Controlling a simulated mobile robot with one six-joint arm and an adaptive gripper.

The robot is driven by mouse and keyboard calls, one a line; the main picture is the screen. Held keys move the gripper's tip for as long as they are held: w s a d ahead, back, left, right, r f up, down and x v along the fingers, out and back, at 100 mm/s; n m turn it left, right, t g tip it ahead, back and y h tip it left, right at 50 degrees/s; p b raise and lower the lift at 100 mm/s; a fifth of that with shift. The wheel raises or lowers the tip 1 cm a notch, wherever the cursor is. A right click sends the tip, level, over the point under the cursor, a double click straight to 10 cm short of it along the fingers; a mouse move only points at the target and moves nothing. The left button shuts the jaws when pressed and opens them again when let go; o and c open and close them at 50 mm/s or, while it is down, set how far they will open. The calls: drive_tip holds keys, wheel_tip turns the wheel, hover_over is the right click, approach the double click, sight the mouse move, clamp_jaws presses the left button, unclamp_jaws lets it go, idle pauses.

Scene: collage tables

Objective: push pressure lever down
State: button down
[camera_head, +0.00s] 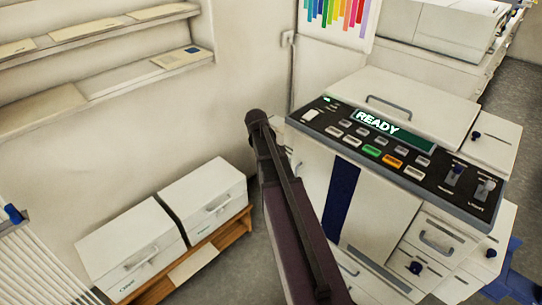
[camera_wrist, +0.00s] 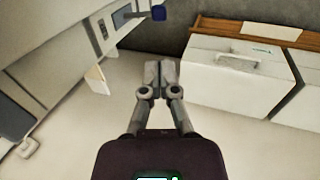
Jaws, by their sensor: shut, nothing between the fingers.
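The copier-like machine's dark control panel (camera_head: 400,150) shows READY at the right of the head view. Two small lever-like controls sit at its right end, one light-tipped (camera_head: 485,188) and one darker (camera_head: 454,174). Their labels are too small to read, so I cannot tell which is the pressure lever. My gripper (camera_wrist: 156,66) is shut and empty in the wrist view, with its fingers together. It appears apart from the machine (camera_wrist: 100,35), whose side shows at upper left. In the head view my arm hides the gripper.
Two white boxes (camera_head: 130,243) (camera_head: 203,190) stand on a low wooden pallet (camera_head: 236,222) by the wall. A blue-ended part (camera_wrist: 158,13) shows at the top of the wrist view. Wall shelves (camera_head: 110,85) are at upper left. Grey floor lies between pallet and machine.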

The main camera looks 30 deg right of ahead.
drive_tip(key=shift+b+x, duration=5.95)
drive_tip(key=shift+x, duration=0.6)
drive_tip(key=shift+f, duration=0.1)
drive_tip(key=shift+s+f+b, duration=0.1)
drive_tip(key=shift+f+b, duration=0.5)
drive_tip(key=shift+b, duration=0.2)
drive_tip(key=shift+s, duration=0.1)
drive_tip(key=shift+d+r+p, duration=0.15)
drive_tip(key=shift+r+p, duration=0.35)
drive_tip(key=shift+p, duration=0.15)
drive_tip(key=shift+r, duration=0.2)
